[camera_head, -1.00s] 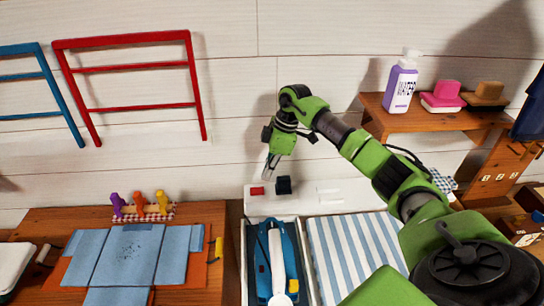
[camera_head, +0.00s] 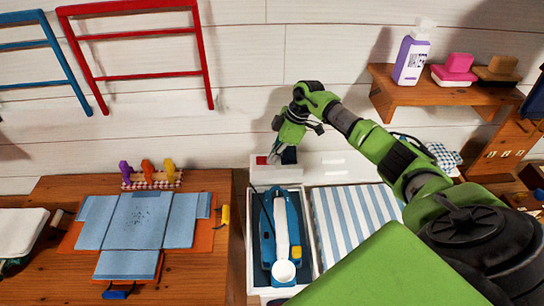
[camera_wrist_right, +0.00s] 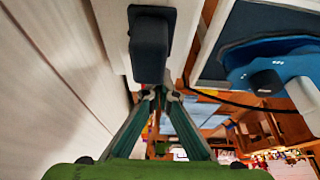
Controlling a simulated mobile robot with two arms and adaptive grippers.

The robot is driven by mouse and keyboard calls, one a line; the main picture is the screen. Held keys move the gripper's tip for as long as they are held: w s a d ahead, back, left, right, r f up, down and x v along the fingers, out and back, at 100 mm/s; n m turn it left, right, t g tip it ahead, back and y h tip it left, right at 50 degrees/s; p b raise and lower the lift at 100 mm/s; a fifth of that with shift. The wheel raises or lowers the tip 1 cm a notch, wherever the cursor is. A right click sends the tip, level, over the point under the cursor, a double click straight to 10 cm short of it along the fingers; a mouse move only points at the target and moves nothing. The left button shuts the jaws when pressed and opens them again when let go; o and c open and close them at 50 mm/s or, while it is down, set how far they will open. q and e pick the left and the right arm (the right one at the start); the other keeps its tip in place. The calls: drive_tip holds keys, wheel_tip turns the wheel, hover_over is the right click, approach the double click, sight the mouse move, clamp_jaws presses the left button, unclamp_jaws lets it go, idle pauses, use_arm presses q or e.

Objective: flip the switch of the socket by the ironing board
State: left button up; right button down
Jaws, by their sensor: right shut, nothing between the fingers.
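The socket (camera_head: 327,164) is a white strip on the wall above the ironing board, with a red switch (camera_head: 262,160) at its left and a black plug (camera_head: 290,155) beside it. The striped ironing board (camera_head: 352,226) lies below. My right gripper (camera_head: 274,157) is shut and empty, its fingertips pointing down between the red switch and the plug. I cannot tell whether they touch the switch. In the right wrist view the black plug (camera_wrist_right: 150,45) is just ahead of the shut fingertips (camera_wrist_right: 160,93); the red switch is not visible there. My left gripper is out of view.
A blue iron (camera_head: 268,238) rests in a white tray left of the board. A wooden shelf (camera_head: 395,97) with a bottle (camera_head: 411,57) and brushes is at upper right. A table (camera_head: 190,275) with a blue folding board stands left.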

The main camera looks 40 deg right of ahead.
drive_tip(key=shift+d+f, duration=0.1)
drive_tip(key=shift+r+p, duration=0.85)
drive_tip(key=shift+p, duration=0.2)
